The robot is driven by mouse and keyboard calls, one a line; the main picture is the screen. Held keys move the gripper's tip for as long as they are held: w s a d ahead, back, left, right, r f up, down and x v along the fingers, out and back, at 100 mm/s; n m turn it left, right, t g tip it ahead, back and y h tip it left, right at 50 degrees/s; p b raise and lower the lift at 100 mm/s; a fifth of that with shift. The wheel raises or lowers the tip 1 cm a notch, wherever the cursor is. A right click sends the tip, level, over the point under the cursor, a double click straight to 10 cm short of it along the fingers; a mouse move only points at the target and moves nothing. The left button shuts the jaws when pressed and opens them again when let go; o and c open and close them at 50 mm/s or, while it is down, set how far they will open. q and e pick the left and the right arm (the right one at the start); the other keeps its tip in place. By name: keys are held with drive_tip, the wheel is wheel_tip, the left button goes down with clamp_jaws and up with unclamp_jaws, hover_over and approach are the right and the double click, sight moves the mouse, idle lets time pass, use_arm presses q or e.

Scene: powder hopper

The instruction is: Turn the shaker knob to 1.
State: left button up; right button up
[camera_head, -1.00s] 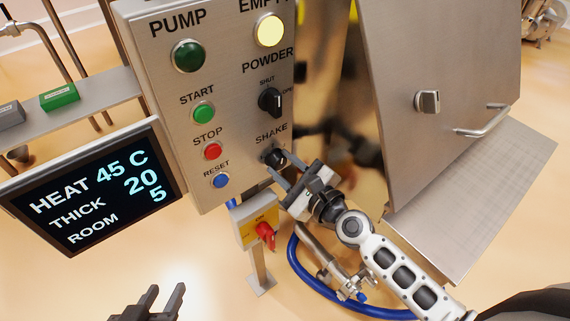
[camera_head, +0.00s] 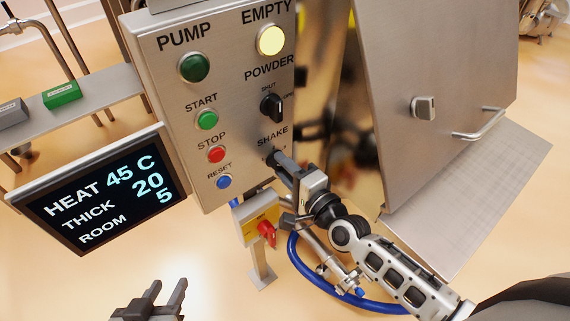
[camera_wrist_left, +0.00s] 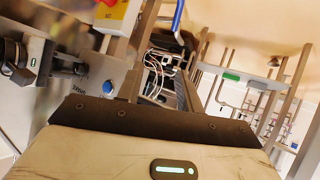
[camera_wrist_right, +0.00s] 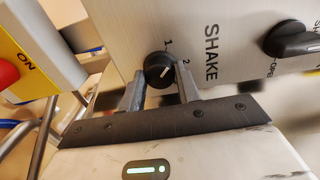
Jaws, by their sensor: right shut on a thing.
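The shaker knob (camera_wrist_right: 158,68) is a round black knob with a white mark, under the SHAKE label on the grey control panel (camera_head: 160,110). In the right wrist view, its mark slants toward the 2; the 1 stands on the other side. My right gripper (camera_wrist_right: 162,78) has a finger on each side of the knob and is shut on it. In the head view, this gripper (camera_head: 281,162) reaches the panel's lower right and mostly hides the knob. My left gripper (camera_head: 166,292) is open and empty at the bottom, away from the panel.
The black powder knob (camera_head: 271,107) sits above the shaker knob. Green start (camera_head: 207,120), red stop (camera_head: 216,154) and blue reset (camera_head: 223,182) buttons are to its left. A yellow box with a red switch (camera_head: 267,232) hangs just below. A display (camera_head: 100,190) is at left.

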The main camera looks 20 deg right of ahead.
drive_tip(key=shift+n+p, duration=0.5)
drive_tip(key=shift+n, duration=1)
drive_tip(key=shift+f, duration=0.1)
drive_tip(key=o, duration=1)
drive_tip(key=shift+c, duration=0.2)
drive_tip(key=v, duration=1.6)
drive_tip(key=shift+a, duration=0.15)
